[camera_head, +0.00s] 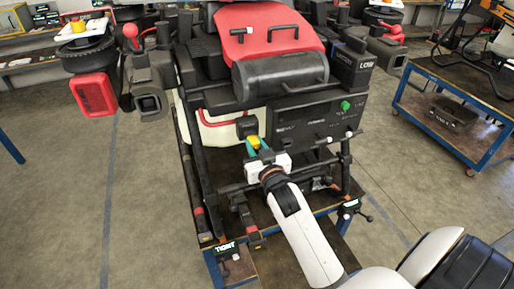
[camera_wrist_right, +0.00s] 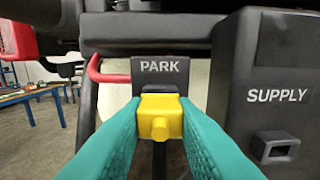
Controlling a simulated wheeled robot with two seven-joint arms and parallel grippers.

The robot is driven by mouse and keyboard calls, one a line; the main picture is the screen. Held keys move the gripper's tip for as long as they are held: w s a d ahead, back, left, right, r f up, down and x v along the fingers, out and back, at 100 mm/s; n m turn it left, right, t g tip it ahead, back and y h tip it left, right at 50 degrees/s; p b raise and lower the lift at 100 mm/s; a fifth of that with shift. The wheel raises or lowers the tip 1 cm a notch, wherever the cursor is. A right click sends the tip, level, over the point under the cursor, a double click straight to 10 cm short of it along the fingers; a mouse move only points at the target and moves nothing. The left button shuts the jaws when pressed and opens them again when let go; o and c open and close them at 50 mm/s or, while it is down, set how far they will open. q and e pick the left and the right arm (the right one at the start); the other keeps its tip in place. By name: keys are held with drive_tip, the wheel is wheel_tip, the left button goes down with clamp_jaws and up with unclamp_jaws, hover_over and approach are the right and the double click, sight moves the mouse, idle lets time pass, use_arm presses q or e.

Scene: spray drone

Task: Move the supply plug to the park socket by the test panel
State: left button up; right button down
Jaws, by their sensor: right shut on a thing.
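My right gripper (camera_head: 255,147) has teal fingers, which fill both sides of the right wrist view (camera_wrist_right: 160,128). It is shut on the yellow supply plug (camera_wrist_right: 160,112), which also shows in the head view (camera_head: 254,141). The plug is directly in front of the black block marked PARK (camera_wrist_right: 160,68), lined up with its middle. The plug hides the socket opening, so I cannot tell how deep it sits. The block (camera_head: 246,125) stands left of the test panel (camera_head: 312,122). The SUPPLY socket (camera_wrist_right: 276,148) at the right looks empty. My left gripper is not in view.
The large spray drone (camera_head: 280,75) stands on a blue-framed stand, with black frame bars around the panel. A red tube (camera_wrist_right: 100,72) runs just left of the PARK block. A blue cart (camera_head: 455,110) stands at the right. Open floor (camera_head: 60,200) lies at the left.

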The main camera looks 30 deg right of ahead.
drive_tip(key=shift+w+d, duration=0.1)
drive_tip(key=shift+w, duration=0.3)
drive_tip(key=c, duration=1.1)
unclamp_jaws()
drive_tip(key=shift+s+f, duration=0.1)
drive_tip(key=shift+s, duration=0.4)
drive_tip(key=b+v, duration=0.3)
drive_tip(key=v, duration=0.8)
